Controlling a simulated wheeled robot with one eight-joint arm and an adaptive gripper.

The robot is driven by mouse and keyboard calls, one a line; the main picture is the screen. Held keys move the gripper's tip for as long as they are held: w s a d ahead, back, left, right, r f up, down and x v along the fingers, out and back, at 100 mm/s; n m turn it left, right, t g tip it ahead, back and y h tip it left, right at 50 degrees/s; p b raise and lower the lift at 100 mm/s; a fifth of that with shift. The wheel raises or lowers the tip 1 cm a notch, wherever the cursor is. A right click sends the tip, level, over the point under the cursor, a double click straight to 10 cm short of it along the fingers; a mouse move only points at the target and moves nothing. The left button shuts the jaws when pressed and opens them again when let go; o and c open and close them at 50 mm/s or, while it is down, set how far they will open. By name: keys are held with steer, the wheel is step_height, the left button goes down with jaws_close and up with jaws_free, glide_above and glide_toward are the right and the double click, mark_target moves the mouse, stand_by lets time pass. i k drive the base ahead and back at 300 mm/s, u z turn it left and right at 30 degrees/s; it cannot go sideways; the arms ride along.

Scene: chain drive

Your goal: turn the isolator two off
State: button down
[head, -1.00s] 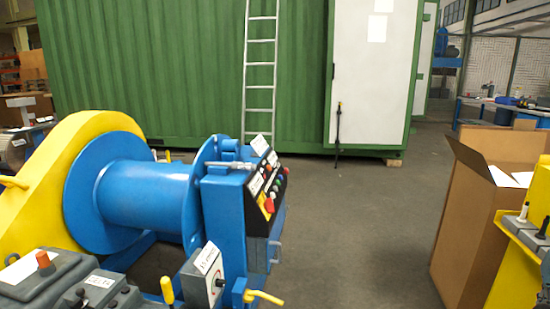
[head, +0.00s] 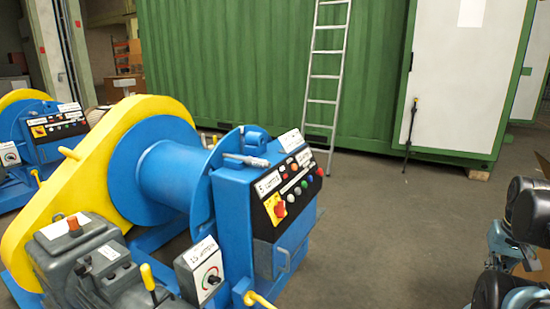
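A blue winch with a yellow side guard stands in front of me. Its sloped black control panel (head: 291,187) carries a red rotary switch on a yellow plate (head: 275,207) and several small buttons. A grey box with a round dial switch (head: 202,272) sits lower, in front of the winch. A second, similar winch at the far left has its own red-and-yellow switch (head: 39,131) and grey dial box (head: 9,154). The labels are too small to read surely, so I cannot tell which is isolator two. Parts of my arm show at the lower right; no gripper fingers are visible.
A yellow-handled lever (head: 148,278) and a yellow handle (head: 262,301) stick out near the grey box. A green container (head: 240,70) with a ladder (head: 325,75) stands behind. Grey floor (head: 400,210) is clear to the right of the winch.

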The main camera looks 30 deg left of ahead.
mark_target(280, 209)
steer(key=u, duration=0.55)
steer(key=i, duration=0.75)
steer(key=u, duration=0.85)
steer(key=i, duration=0.35)
steer(key=u, duration=0.15)
